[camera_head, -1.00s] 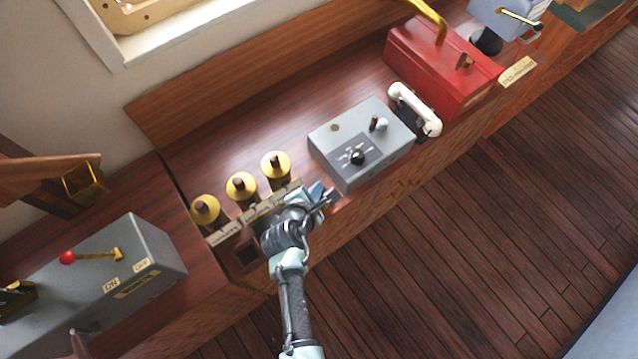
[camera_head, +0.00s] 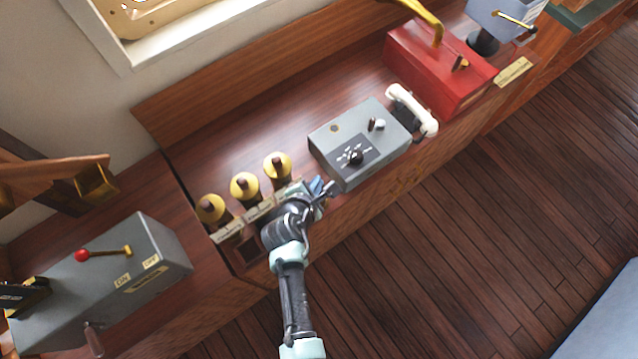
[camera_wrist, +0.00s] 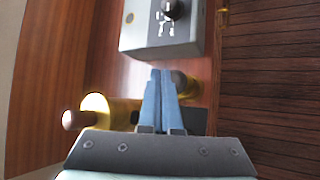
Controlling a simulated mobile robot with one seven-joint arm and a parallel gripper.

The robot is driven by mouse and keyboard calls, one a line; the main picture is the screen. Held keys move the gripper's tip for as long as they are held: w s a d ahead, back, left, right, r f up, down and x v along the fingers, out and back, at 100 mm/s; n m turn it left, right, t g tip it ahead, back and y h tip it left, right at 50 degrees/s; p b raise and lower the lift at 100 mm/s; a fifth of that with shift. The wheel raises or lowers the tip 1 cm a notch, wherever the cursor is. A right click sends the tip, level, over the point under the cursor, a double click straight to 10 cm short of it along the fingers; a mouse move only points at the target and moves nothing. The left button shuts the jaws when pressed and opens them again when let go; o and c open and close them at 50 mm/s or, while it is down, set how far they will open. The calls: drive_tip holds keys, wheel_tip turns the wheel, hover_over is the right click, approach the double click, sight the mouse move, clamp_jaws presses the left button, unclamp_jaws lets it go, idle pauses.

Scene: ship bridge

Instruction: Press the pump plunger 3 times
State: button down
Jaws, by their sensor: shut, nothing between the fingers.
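My gripper (camera_head: 318,188) is at the front edge of the wooden console, between the row of brass fittings and the grey box. Its blue fingers are shut with nothing between them; they also show in the wrist view (camera_wrist: 161,76). A rounded brown and brass piece (camera_wrist: 187,85) is beside and partly behind the fingertips; I cannot tell whether they touch it or whether it is the pump plunger. Three brass fittings with brown knobs stand left of my gripper, the closest one (camera_head: 278,166) also in the wrist view (camera_wrist: 96,112). No part is clearly recognisable as the pump plunger.
A grey box (camera_head: 335,139) with a dial and switches is just beyond my fingers. A white handset (camera_head: 413,108) and red box (camera_head: 430,65) are farther right. A grey lever box (camera_head: 165,245) is at left. Plank floor (camera_head: 450,240) is open in front.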

drive_tip(key=shift+r+p, duration=1.9)
drive_tip(key=shift+r, duration=0.25)
